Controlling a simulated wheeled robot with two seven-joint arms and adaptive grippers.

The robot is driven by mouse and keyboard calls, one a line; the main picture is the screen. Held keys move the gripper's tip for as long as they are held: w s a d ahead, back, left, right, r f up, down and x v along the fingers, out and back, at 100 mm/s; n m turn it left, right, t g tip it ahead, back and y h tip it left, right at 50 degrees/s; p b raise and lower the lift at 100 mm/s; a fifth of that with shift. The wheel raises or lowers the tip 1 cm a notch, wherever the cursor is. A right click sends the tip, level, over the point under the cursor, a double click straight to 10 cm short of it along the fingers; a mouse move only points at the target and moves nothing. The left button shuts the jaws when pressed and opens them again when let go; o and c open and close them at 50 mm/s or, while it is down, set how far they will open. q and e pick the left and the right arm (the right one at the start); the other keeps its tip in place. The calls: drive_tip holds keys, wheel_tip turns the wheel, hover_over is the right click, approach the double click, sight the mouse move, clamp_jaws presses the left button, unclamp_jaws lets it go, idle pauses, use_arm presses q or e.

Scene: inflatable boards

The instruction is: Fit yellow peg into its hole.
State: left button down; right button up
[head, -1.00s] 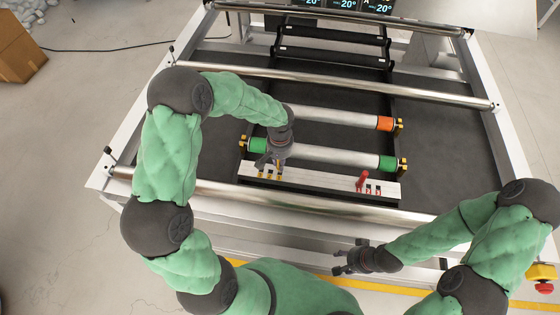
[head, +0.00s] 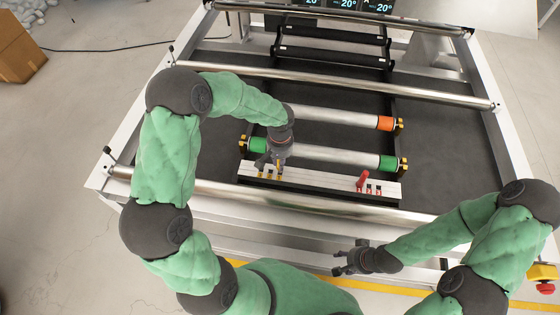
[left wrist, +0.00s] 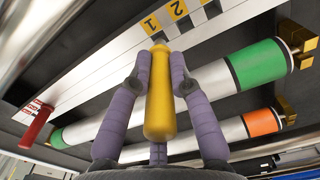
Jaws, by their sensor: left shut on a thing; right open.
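My left gripper (head: 270,165) is shut on the yellow peg. In the left wrist view the yellow peg (left wrist: 160,105) lies lengthwise between the two purple fingers (left wrist: 160,75), its narrower tip pointing at the white strip. The white strip (head: 320,183) shows yellow labels 1 and 2 (left wrist: 150,24) near the tip. I cannot tell whether the tip touches the strip or enters a hole; the hole under it is hidden. My right gripper (head: 350,258) is open and empty in front of the frame, away from the strip.
A red peg (head: 362,180) stands at the strip's right part, beside red labels. Behind the strip lie a roller with green ends (head: 388,163) and one with an orange end (head: 386,124). A metal bar (head: 210,193) runs along the front. Dark belt is free at the right.

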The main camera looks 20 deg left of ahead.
use_arm(q)
drive_tip(key=shift+f+b, duration=1.75)
drive_tip(key=shift+f, duration=0.2)
idle(0.6)
drive_tip(key=c, duration=1.1)
unclamp_jaws()
drive_tip(key=shift+o, duration=0.2)
drive_tip(key=shift+r, duration=0.1)
wheel_tip(320, 180, up, 12)
drive_tip(key=shift+f, duration=0.1)
